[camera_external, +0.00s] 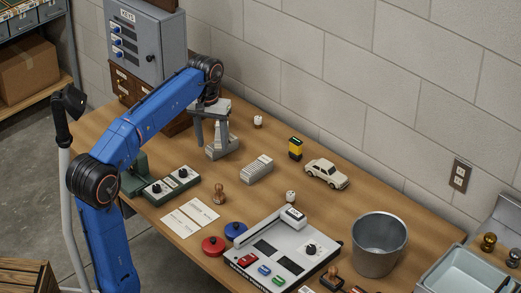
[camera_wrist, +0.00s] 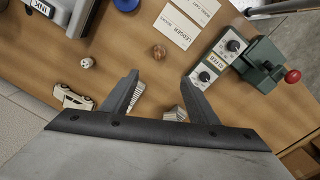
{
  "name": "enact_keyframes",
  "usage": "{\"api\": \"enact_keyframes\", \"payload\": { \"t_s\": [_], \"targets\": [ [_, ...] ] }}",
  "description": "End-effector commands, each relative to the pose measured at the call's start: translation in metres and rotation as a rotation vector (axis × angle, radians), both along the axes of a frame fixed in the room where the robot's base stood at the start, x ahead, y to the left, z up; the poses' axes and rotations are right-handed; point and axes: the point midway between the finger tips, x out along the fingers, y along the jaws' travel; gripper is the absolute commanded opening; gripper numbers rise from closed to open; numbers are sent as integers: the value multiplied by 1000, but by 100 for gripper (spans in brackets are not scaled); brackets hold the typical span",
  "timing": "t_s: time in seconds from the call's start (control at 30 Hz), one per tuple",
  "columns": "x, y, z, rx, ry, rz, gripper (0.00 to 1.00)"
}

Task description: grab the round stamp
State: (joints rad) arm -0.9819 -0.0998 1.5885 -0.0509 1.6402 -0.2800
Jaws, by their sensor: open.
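The round stamp (camera_external: 219,193) stands upright on the wooden table, with a brown wooden handle, just right of two white cards. In the wrist view I see the stamp (camera_wrist: 159,51) from above, as a brown round knob beyond my fingertips. My gripper (camera_external: 211,126) is open and empty, hanging over the back part of the table, behind the stamp and apart from it. In the wrist view my gripper (camera_wrist: 160,78) has its two fingers spread wide, and the stamp lies ahead of the gap between them.
A grey block-like model (camera_external: 222,147) stands under my gripper. A ribbed pale block (camera_external: 257,169) is behind and right of the stamp. A green box with knobs (camera_external: 172,187) is on its left. Red (camera_external: 213,246) and blue (camera_external: 236,230) discs lie in front. A metal bucket (camera_external: 378,244) stands right.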

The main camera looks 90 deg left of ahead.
Motion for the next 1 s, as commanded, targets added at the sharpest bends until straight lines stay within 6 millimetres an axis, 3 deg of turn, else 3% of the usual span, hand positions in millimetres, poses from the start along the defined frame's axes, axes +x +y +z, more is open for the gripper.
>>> {"api": "enact_keyframes", "payload": {
  "t_s": [0.47,1.0],
  "targets": [
    [1,-1,-54,0,0,-2,54],
    [6,-3,-144,0,0,-2,54]
  ]
}}
